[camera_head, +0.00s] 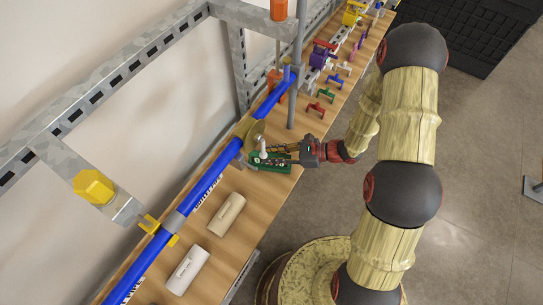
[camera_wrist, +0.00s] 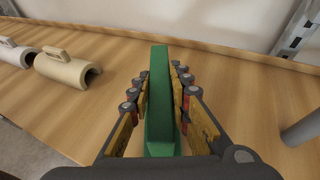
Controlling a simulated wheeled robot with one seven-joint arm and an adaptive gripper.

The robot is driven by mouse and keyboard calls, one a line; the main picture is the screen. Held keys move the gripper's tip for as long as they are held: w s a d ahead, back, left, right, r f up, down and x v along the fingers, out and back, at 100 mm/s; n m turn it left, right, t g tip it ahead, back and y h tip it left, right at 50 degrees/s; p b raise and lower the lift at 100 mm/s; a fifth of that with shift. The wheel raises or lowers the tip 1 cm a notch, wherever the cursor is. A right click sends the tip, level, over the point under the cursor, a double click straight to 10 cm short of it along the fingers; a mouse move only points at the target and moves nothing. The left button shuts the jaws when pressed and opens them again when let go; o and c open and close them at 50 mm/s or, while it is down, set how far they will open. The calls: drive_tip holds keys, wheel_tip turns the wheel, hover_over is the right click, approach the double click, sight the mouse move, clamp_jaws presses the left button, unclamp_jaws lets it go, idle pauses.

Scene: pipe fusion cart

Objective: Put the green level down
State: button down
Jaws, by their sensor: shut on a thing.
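The green level (camera_wrist: 159,100) is a long green bar between the two fingers of my gripper (camera_wrist: 160,88) in the wrist view. My gripper is shut on it, with a finger along each side. In the head view the green level (camera_head: 257,166) shows as a small green piece at my gripper (camera_head: 284,152), over the wooden bench below the blue pipe. I cannot tell whether the level touches the bench top. Part of the level is hidden by the fingers.
The wooden bench (camera_head: 238,240) runs along the wall. A blue pipe (camera_head: 210,180) crosses above it. A beige half-shell (camera_head: 226,214) and a white half-shell (camera_head: 187,270) lie to the lower left. Several coloured clamps (camera_head: 318,107) and a grey post (camera_head: 297,70) stand farther back.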

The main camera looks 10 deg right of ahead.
drive_tip(key=shift+f, duration=0.15)
drive_tip(key=c, duration=1.7)
unclamp_jaws()
drive_tip(key=shift+o, duration=0.2)
